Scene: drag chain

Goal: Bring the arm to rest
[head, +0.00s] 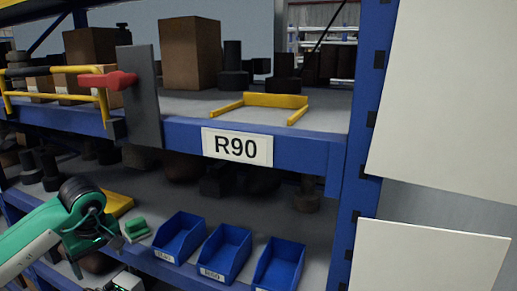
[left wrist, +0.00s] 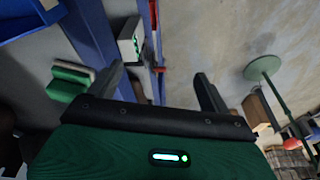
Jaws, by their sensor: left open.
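My left arm (head: 45,232) is green and white with a black joint and comes in from the left in the head view, bent in front of the lower shelf. My left gripper (left wrist: 158,72) shows in the left wrist view with its two dark fingers wide apart and nothing between them. A green and white block (head: 137,229) lies on the lower shelf just right of my arm; a green and white block also shows left of the fingers in the left wrist view (left wrist: 70,82), apart from them. My right gripper is in neither view.
Three blue bins (head: 225,250) stand along the lower shelf's front edge. Above them runs a blue beam with an R90 label (head: 237,147). The upper shelf holds cardboard boxes (head: 190,55) and a yellow bracket (head: 262,101). A blue post (head: 362,150) and white panels bound the right side.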

